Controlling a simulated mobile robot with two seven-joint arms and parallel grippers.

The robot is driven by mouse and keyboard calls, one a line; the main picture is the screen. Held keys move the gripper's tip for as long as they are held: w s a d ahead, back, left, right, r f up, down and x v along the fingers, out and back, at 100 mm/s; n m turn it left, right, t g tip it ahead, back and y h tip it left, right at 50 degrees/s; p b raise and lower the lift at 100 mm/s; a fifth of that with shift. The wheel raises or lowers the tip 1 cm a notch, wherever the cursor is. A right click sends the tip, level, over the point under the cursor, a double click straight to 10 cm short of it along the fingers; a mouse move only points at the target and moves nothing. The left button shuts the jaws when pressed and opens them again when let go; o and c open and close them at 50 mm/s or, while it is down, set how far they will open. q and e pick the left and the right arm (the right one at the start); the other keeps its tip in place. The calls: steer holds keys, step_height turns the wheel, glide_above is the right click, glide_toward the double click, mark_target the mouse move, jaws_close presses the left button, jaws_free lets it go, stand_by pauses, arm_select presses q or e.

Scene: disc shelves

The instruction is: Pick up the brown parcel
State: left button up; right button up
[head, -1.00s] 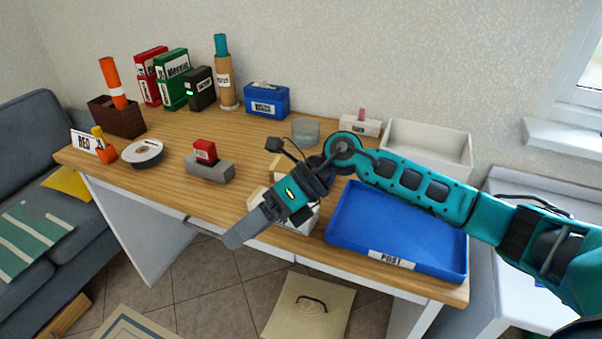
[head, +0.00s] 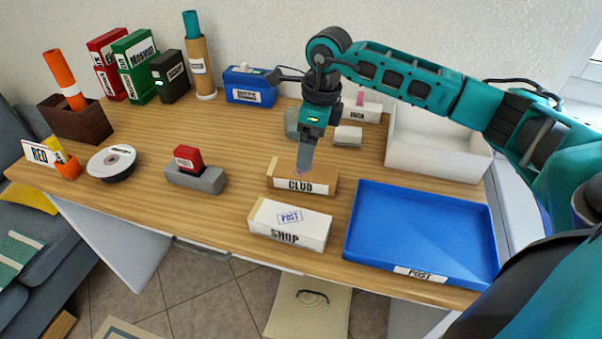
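The brown parcel (head: 325,181), a small box with a white label on its front, lies on the wooden desk behind a white parcel. My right gripper (head: 304,170) points straight down at the brown parcel's top, its fingertips at or just over it. The fingers show edge-on as one grey strip, so I cannot tell whether they are open or whether they touch the parcel. The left gripper is not in view.
The white parcel (head: 290,228) marked SHOP, with a blue stamp, lies in front. A blue POST tray (head: 420,225) is at right, a white bin (head: 440,160) behind it. A red stamp on a grey block (head: 196,178) is at left. Small white boxes stand behind the gripper.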

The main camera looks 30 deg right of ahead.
mark_target(303, 177)
steer(key=f, duration=0.5)
steer(key=w+a+f, duration=0.1)
steer(key=f, duration=0.2)
steer(key=shift+f, duration=0.3)
steer(key=c, duration=1.2)
